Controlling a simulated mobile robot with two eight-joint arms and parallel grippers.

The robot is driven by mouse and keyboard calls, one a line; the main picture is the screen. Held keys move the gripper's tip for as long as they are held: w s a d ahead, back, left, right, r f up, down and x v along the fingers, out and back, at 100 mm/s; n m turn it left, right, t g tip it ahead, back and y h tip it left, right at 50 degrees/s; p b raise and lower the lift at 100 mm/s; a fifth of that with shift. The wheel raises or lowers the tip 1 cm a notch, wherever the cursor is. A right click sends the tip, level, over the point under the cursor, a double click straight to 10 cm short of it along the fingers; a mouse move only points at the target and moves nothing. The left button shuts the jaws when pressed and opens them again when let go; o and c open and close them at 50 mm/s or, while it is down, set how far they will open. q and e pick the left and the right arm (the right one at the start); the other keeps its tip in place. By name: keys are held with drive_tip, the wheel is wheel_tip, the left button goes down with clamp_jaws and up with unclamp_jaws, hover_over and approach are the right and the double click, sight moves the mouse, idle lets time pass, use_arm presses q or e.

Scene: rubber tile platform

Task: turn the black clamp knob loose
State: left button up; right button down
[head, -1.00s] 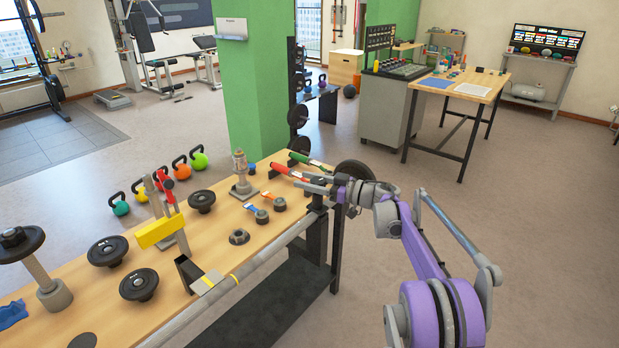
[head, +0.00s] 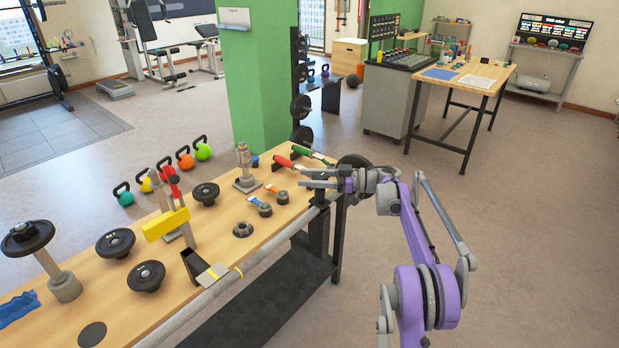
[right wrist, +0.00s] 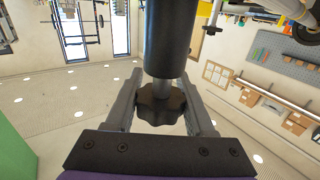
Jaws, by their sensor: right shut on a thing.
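The black clamp knob (right wrist: 158,104) has a lobed rim and sits on a short grey shaft below a thick black cylinder (right wrist: 168,38) in the right wrist view. My right gripper (right wrist: 161,88) is shut on the knob, one finger on each side. In the head view my right gripper (head: 322,180) is at the far right end of the wooden bench (head: 75,262), and the knob cannot be made out there. My left gripper is not in view.
The bench carries several black weight discs (head: 115,243), a yellow block (head: 166,224) on a stand, and red- and green-handled tools (head: 284,162). A grey bar (head: 215,290) runs along its front edge. The floor right of my arm is clear.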

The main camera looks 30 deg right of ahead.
drive_tip(key=shift+c, duration=1.3)
unclamp_jaws()
drive_tip(key=v, duration=1)
drive_tip(key=shift+s+d, duration=0.15)
drive_tip(key=shift+d, duration=0.2)
